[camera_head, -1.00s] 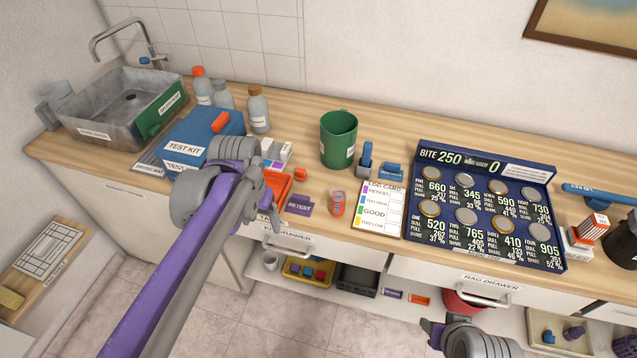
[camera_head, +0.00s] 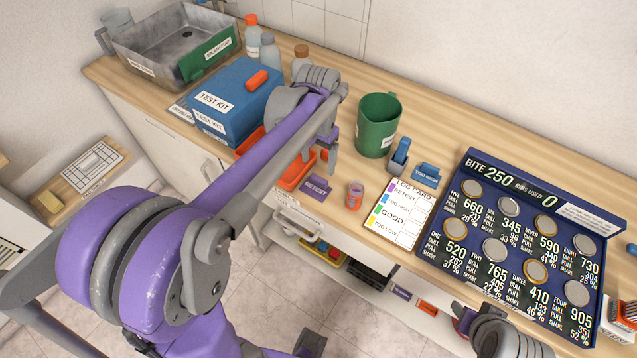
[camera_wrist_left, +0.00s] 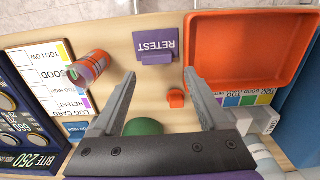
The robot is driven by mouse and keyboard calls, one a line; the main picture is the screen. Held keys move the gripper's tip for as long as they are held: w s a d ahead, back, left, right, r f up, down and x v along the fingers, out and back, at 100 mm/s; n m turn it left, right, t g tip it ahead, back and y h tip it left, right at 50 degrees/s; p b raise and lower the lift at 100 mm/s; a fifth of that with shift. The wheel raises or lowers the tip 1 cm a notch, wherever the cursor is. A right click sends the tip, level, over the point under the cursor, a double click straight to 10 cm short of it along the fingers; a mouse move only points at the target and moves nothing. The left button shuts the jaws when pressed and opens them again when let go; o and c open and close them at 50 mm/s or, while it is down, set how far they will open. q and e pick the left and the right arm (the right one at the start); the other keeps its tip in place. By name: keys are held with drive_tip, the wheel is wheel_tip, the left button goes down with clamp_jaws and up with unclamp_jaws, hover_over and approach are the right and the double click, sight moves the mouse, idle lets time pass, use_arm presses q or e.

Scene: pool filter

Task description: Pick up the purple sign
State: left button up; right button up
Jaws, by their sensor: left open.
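The purple sign (camera_head: 316,188), marked RETEST, stands on the wooden counter near its front edge. In the left wrist view the sign (camera_wrist_left: 157,45) is ahead of the fingertips, roughly centred between them. My left gripper (camera_wrist_left: 160,78) is open and empty, its two fingers spread over the counter, apart from the sign. In the head view my left gripper (camera_head: 331,158) hangs just behind the sign, partly hidden by its own wrist. My right gripper (camera_head: 463,318) shows only partly at the bottom edge, away from the sign.
An orange tray (camera_wrist_left: 238,77) lies close beside the sign, with a small orange block (camera_wrist_left: 176,98) nearby. An orange-red can (camera_head: 354,195) and the log card (camera_head: 398,237) are to the right. A green mug (camera_head: 377,128) stands behind. The blue test kit (camera_head: 235,98) is left.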

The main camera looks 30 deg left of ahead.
sight(319, 179)
use_arm(q)
drive_tip(key=shift+s+d+f, duration=0.1)
drive_tip(key=shift+f, duration=1.4)
drive_tip(key=shift+s+d+f, duration=0.1)
drive_tip(key=shift+f, duration=1.4)
drive_tip(key=c, duration=1.2)
drive_tip(key=shift+o, duration=0.2)
drive_tip(key=shift+r, duration=0.1)
wheel_tip(319, 179, up, 10)
drive_tip(key=shift+p, duration=0.3)
